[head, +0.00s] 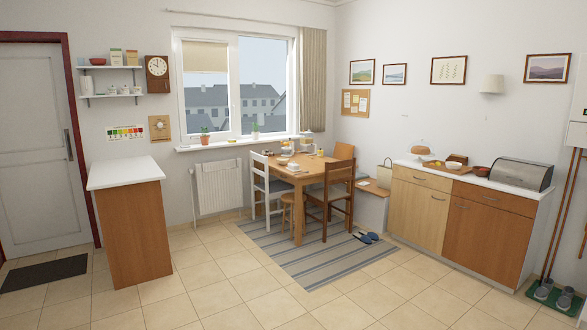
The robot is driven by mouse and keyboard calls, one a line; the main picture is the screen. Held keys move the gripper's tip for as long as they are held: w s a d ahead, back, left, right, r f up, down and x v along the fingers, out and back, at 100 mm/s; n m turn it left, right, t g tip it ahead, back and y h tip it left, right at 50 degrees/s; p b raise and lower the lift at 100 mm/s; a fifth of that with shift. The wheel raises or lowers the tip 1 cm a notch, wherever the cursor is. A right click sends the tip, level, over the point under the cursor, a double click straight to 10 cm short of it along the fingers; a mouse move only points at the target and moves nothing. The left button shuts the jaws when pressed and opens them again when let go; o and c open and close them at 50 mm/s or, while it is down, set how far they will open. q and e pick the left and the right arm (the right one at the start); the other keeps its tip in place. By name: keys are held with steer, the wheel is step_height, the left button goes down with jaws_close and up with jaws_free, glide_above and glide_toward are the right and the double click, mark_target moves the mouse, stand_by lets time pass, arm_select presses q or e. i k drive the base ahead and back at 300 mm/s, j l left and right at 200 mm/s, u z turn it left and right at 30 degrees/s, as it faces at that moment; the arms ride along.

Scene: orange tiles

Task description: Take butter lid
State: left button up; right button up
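A wooden dining table (318,168) stands by the window with several small items on it. A small white object (293,166) lies near the table's front left part; it is too small to tell whether it is a butter dish or its lid. No butter lid can be made out for certain from this distance. Neither of my grippers is in view.
Chairs and a stool (291,207) crowd the table: a white chair (266,188) at left, a brown chair (331,197) in front. A striped rug (300,262) lies below, with slippers (366,237). A white-topped counter (125,172) stands left, a sideboard (460,218) right. The foreground tiles are clear.

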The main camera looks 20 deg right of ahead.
mark_target(292, 166)
steer(key=i+l+z, duration=0.65)
steer(key=i, duration=0.4)
steer(key=i+l+z, duration=0.3)
steer(key=i, duration=0.4)
steer(key=i+z, duration=0.3)
steer(key=i, duration=2.85)
